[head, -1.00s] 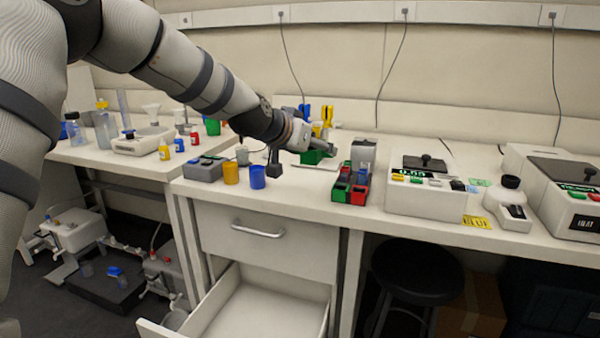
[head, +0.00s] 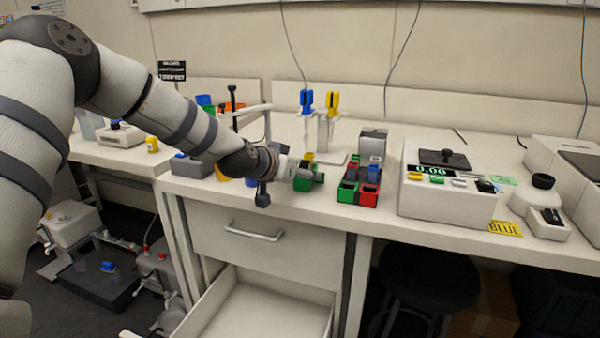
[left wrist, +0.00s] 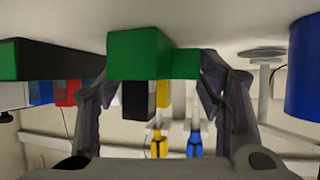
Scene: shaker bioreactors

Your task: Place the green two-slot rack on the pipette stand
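The green two-slot rack (head: 308,182) is at the end of my left arm, in front of the pipette stand. My left gripper (head: 297,176) has its fingers on either side of it. In the left wrist view, the green rack (left wrist: 140,55) fills the space between the fingertips (left wrist: 155,70). A dark block and a yellow block show against it there. I cannot tell whether it touches the table. The pipette stand (head: 325,135) holds a blue and a yellow pipette, which also show in the left wrist view. My right gripper is not in view.
A dark holder with red and green blocks (head: 360,190) stands close to the right of the rack. A white balance (head: 450,190) is farther right. A grey box (head: 188,168) is left, partly behind my arm. An open drawer (head: 260,310) juts out below.

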